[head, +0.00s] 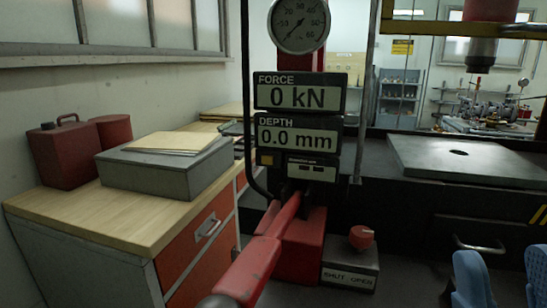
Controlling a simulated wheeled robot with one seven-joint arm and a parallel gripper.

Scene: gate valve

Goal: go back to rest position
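My gripper (503,265) shows at the bottom right edge as two blue fingers, set well apart with nothing visible between them. The right finger is cut off by the picture edge, and the rest of my arm is out of view. The red valve knob (361,237) sits on a grey block labelled SHUT and OPEN (349,277), to the left of my gripper and apart from it. A long red lever (252,268) slopes from the pump toward the camera.
A display panel (300,116) reads 0 kN and 0.0 mm below a round gauge (299,22). A wooden-topped cabinet (100,217) at left holds a grey box (165,165) and red cans (68,155). A metal plate (470,163) lies on the dark press bench at right.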

